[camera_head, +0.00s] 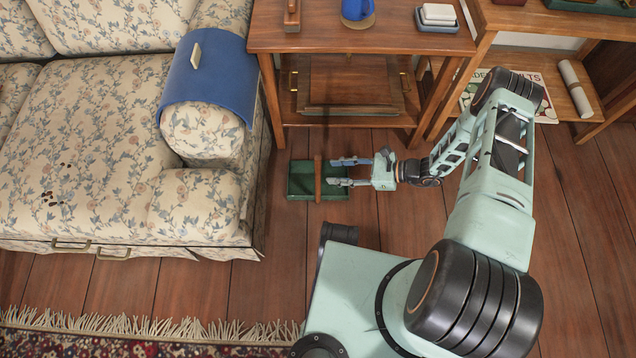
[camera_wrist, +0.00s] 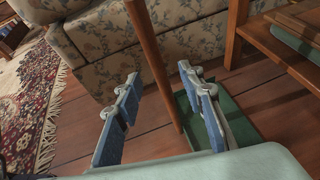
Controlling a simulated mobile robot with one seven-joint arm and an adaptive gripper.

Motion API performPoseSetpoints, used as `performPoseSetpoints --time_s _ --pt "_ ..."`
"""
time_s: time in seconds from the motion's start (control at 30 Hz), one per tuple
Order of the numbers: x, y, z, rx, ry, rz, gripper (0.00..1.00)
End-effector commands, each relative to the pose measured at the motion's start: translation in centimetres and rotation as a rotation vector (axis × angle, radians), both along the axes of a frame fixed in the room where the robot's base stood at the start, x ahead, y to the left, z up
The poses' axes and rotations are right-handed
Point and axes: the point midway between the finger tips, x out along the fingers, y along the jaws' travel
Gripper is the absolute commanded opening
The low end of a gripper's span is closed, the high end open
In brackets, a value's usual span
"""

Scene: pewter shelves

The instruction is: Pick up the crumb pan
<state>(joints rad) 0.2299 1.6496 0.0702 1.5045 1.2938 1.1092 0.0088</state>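The crumb pan (camera_head: 300,183) is a shallow green tray with a brown wooden handle, resting on the floor between the sofa and the side table. In the wrist view the green pan (camera_wrist: 238,118) is partly hidden behind a finger, and its long handle rises between my fingers. My gripper (camera_head: 338,172) is open, at the pan's right side, its fingers pointing left toward the handle. In the wrist view the two blue-padded fingers of my gripper (camera_wrist: 158,105) stand well apart, with nothing visibly clamped. I cannot tell how far the handle lies beyond the fingertips.
The floral sofa (camera_head: 90,140) stands to the left, with dark specks on its seat and a blue cloth (camera_head: 207,75) over its arm. A wooden side table (camera_head: 350,35) stands just behind the pan. A fringed rug (camera_head: 150,345) lies in front.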

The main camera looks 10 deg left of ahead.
Motion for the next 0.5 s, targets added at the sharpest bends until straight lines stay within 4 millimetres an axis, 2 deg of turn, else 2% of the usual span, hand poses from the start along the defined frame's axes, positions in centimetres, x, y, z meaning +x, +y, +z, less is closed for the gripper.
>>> performPoseSetpoints --time_s 0.5 --pt "-0.7 6.1 -2.2 -0.002 -0.002 0.003 0.36"
